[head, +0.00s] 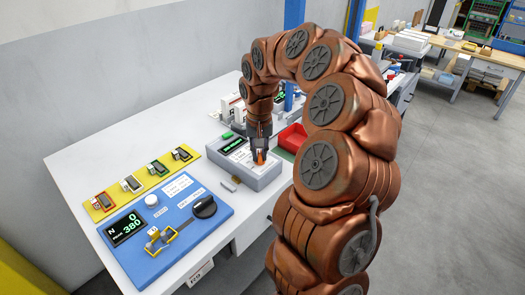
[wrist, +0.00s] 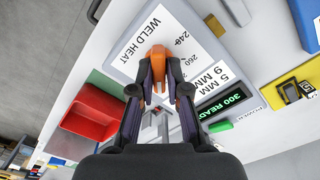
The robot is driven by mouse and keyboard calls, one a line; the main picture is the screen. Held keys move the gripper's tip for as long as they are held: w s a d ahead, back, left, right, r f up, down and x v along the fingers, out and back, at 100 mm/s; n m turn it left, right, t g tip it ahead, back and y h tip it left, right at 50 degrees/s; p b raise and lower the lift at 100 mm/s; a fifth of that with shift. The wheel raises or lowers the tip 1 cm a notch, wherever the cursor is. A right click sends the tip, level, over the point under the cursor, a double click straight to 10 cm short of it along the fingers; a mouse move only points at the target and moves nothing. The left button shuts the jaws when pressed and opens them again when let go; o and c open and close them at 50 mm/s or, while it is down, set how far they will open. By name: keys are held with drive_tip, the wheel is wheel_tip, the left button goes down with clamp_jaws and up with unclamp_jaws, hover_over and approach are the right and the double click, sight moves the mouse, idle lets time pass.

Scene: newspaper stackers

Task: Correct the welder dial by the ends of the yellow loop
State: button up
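The welder (head: 262,177) is a grey box on the white table, with a "WELD HEAT" face (wrist: 152,33) and a green display (wrist: 222,104) reading "300 READY". Its orange dial knob (wrist: 158,66) shows between and around my fingers, near the printed 240 and 260 marks. My gripper (head: 259,152) is down at the dial. In the wrist view my gripper (wrist: 160,76) has its fingers apart at either side of the knob; whether they press on it is unclear. A yellow loop (head: 160,240) sits on the blue tester (head: 185,225); its ends are too small to read.
The tester display (head: 126,228) reads 0 and peak 380. A yellow strip (head: 146,178) with several framed samples lies along the wall side. A red bin (head: 291,138) stands beyond the welder. My arm covers the right of the table.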

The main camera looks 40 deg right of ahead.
clamp_jaws()
